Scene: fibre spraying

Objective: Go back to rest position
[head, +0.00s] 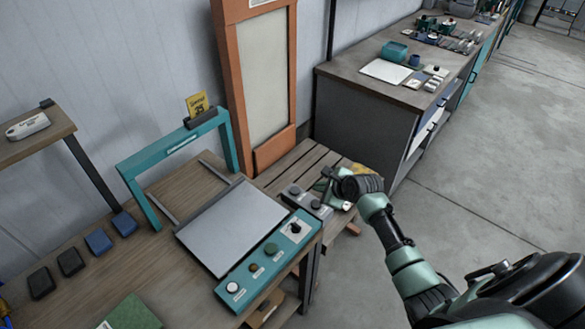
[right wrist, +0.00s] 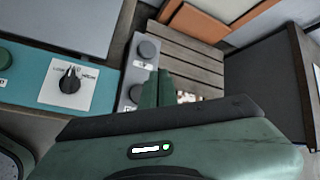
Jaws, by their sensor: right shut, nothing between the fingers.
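My right gripper (head: 328,182) reaches in from the right in the head view, over the slatted wooden bench by a small grey box with dark knobs (head: 306,201). In the right wrist view my right gripper's green fingers (right wrist: 158,90) are together with nothing between them, beside the grey knob box (right wrist: 138,75). Whether they touch the box I cannot tell. My left gripper is in neither view.
The wooden workbench (head: 165,258) carries a grey plate (head: 232,225), a teal frame (head: 150,165) and a teal control panel (head: 268,262) with knobs. A slatted bench (head: 300,160) adjoins it. A dark cabinet (head: 365,115) stands beyond. Concrete floor (head: 480,180) is clear at right.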

